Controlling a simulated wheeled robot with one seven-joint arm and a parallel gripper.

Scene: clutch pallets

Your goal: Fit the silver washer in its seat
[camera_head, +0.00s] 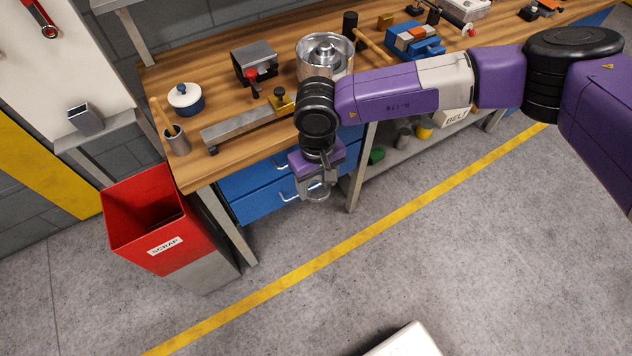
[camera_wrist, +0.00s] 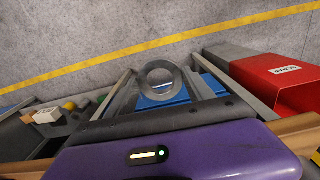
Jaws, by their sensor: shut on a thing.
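My gripper (camera_head: 318,190) hangs in front of the workbench's front edge, below the bench top, by the blue drawers. In the wrist view my gripper (camera_wrist: 162,84) is shut on the silver washer (camera_wrist: 161,63), a flat grey ring held between the two fingers with its hole open to view. In the head view the washer is small and hard to tell from the fingers. A round silver housing (camera_head: 311,68) with a ring-shaped inside stands on the bench behind my arm. I cannot tell for sure whether it has the washer's seat.
The wooden bench top (camera_head: 212,93) holds a grey bar fixture (camera_head: 238,127), a dark metal block (camera_head: 255,62), a white-and-blue pot (camera_head: 185,99), a mallet (camera_head: 372,45) and a blue fixture (camera_head: 414,42). A red scrap bin (camera_head: 150,215) stands at left. The floor in front is clear.

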